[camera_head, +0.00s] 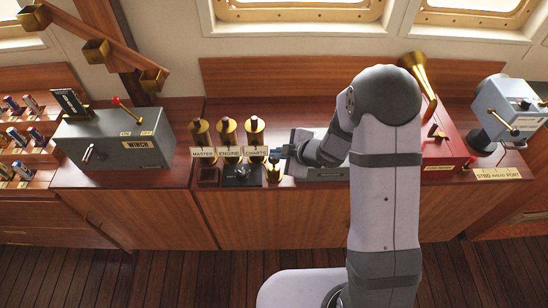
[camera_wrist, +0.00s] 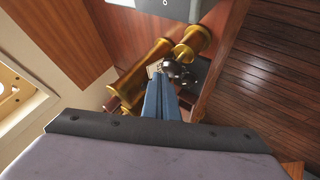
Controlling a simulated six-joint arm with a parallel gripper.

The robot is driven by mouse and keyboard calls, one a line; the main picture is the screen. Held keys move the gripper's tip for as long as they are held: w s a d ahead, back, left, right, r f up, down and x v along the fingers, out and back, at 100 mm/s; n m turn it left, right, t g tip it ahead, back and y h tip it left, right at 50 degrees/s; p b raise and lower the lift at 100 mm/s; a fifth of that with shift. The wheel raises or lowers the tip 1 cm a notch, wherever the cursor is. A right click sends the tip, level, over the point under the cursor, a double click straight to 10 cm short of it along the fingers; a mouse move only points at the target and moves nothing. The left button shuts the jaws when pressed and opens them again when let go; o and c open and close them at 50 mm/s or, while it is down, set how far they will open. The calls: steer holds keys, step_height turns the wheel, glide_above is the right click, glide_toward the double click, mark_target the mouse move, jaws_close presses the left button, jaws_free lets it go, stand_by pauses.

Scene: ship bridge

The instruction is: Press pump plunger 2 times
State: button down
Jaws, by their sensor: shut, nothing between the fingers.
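My gripper (camera_head: 277,155) is shut and empty, with slim blue fingers that also show in the wrist view (camera_wrist: 161,92). It reaches left over the counter from the right, just above and beside a small brass upright piece (camera_head: 273,173). That piece may be the pump plunger, but no label on it can be read. A black base with a small knob (camera_head: 241,172) stands just left of it. In the wrist view the fingertips hide part of what lies beyond them, so I cannot tell whether they touch anything.
Three brass cylinders (camera_head: 228,131) labelled MASTER, ENGINE and CHARTS stand behind. A grey WINCH box (camera_head: 118,140) with levers is at the left. A red box (camera_head: 446,140) and a pale blue lever unit (camera_head: 505,108) are at the right. The wooden floor (camera_head: 150,276) in front is clear.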

mark_target(277, 161)
steer(key=shift+f+b, duration=1.2)
steer(key=shift+f, duration=0.3)
stand_by(1.2)
steer(key=shift+r, duration=0.1)
steer(key=shift+r+p, duration=1.85)
steer(key=shift+r, duration=0.1)
steer(key=shift+r, duration=0.1)
step_height(277, 161, up, 5)
steer(key=p, duration=0.4)
steer(key=shift+p, duration=0.35)
